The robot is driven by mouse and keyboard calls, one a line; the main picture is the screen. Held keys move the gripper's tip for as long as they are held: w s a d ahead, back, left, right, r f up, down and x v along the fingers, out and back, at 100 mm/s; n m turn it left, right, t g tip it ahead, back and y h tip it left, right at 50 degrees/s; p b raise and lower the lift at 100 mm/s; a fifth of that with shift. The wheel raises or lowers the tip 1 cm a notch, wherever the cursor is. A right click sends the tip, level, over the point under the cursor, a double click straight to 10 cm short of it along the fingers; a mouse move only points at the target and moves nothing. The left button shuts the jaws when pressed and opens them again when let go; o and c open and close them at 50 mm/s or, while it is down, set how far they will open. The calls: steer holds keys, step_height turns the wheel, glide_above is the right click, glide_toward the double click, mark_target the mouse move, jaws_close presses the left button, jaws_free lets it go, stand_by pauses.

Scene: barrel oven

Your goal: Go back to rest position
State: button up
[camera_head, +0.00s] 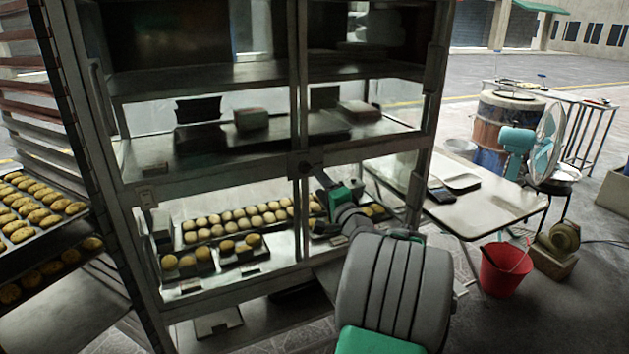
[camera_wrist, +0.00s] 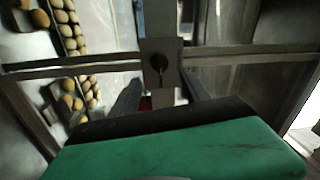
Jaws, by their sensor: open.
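The head view cannot show whether the fingers touch the frame. My arm rises from the lower middle of the head view and hides part of the cabinet's lower right.
The lower cabinet shelf holds trays of round buns (camera_head: 235,218). A rack with pastry trays (camera_head: 40,215) stands at the left. A white table (camera_head: 490,210), red bucket (camera_head: 505,268) and teal fan (camera_head: 545,145) stand at the right. Open floor lies beyond.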

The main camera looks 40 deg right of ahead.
steer(key=shift+s, duration=0.1)
steer(key=w+a+n+g+y+p, duration=0.2)
steer(key=w+a+n, duration=0.1)
steer(key=a, duration=0.4)
steer(key=w+a+n+g+y+p, duration=0.1)
steer(key=w+a+n+y, duration=0.15)
steer(key=a, duration=0.45)
steer(key=s+a+f+n+g+y+p, duration=0.1)
steer(key=s+a+f+n+g+p, duration=0.15)
steer(key=a, duration=0.45)
steer(key=s+a+f+n+g+y+p, duration=0.15)
steer(key=a+n, duration=0.25)
steer(key=a, duration=0.4)
steer(key=s+a+n+g+p, duration=0.1)
steer(key=s+a+n+g, duration=0.1)
steer(key=s, duration=0.4)
steer(key=s+a+f+n+g+h+p, duration=0.1)
steer(key=s+a+n+g, duration=0.2)
steer(key=s+a, duration=0.2)
steer(key=s+a+f+n+g+p, duration=0.1)
steer(key=s+a+n+g, duration=0.1)
steer(key=s, duration=0.7)
steer(key=shift+a+n+g, duration=0.3)
steer(key=shift+a+g, duration=0.2)
steer(key=shift+a, duration=0.45)
